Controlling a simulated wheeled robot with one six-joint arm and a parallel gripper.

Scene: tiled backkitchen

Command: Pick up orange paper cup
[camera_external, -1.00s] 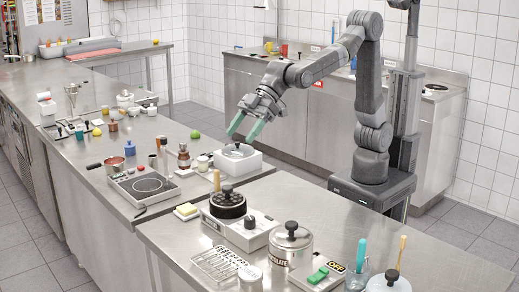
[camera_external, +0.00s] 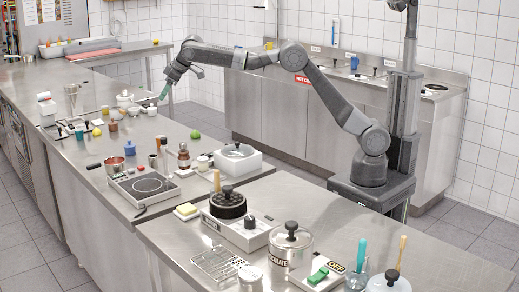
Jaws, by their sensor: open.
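A small orange-brown cup-like thing (camera_external: 105,111) stands upright among other small items on the left steel counter. It looks like the orange paper cup, but it is too small to be sure. My gripper (camera_external: 166,91) is open, with its teal fingertips pointing down above the right edge of that counter. It is to the right of the orange cup and clear of it. Nothing shows between the fingers.
A copper pan (camera_external: 115,164), a hot plate (camera_external: 147,184) and a green ball (camera_external: 195,134) are nearer. The counter between the pots and ball is mostly clear.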

